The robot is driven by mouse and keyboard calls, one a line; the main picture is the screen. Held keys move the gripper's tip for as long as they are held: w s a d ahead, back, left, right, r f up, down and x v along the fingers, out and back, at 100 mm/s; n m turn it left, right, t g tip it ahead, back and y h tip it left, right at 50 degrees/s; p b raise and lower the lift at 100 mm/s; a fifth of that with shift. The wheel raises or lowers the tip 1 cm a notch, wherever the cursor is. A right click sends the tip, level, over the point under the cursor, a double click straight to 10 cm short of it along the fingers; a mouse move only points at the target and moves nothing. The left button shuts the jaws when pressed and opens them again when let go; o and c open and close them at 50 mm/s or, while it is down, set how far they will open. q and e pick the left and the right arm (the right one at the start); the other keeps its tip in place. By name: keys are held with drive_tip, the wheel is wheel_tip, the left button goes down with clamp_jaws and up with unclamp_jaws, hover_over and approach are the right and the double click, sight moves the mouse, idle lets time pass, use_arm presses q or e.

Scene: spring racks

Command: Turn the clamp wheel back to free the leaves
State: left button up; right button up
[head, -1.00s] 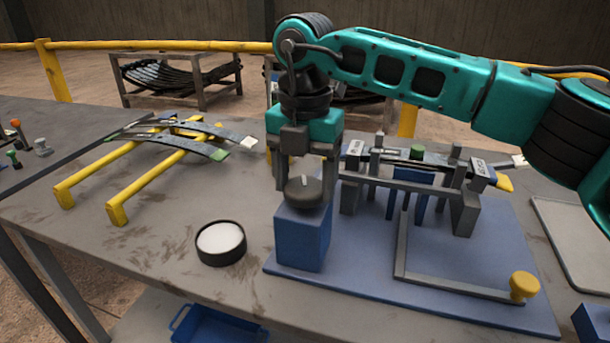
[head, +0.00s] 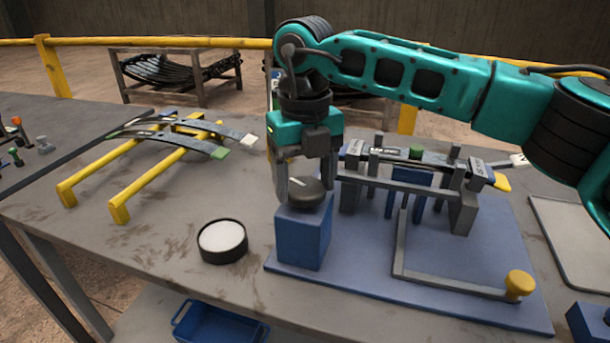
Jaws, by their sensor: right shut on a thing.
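The clamp wheel (head: 306,193) is a dark round knob with a pale mark on its top. It sits on a blue block (head: 302,238) at the left end of the blue fixture plate (head: 450,258). My right gripper (head: 306,188) points straight down and is shut on the clamp wheel, a finger on each side. The leaves (head: 432,158) lie stacked across the grey posts of the fixture behind, with coloured end tips; my arm and the posts partly hide them. My left gripper does not show.
A grey lever with a yellow knob (head: 519,284) reaches over the plate's front right. A round black dish with white contents (head: 222,241) stands left of the block. Yellow rails (head: 150,180) carry more leaves. A grey tray (head: 575,235) lies at right.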

sight(305, 186)
drive_tip(key=shift+n, duration=0.3)
idle(0.4)
drive_tip(key=o, duration=1)
drive_tip(key=shift+o, duration=0.2)
wheel_tip(305, 186, up, 13)
drive_tip(key=p, duration=0.1)
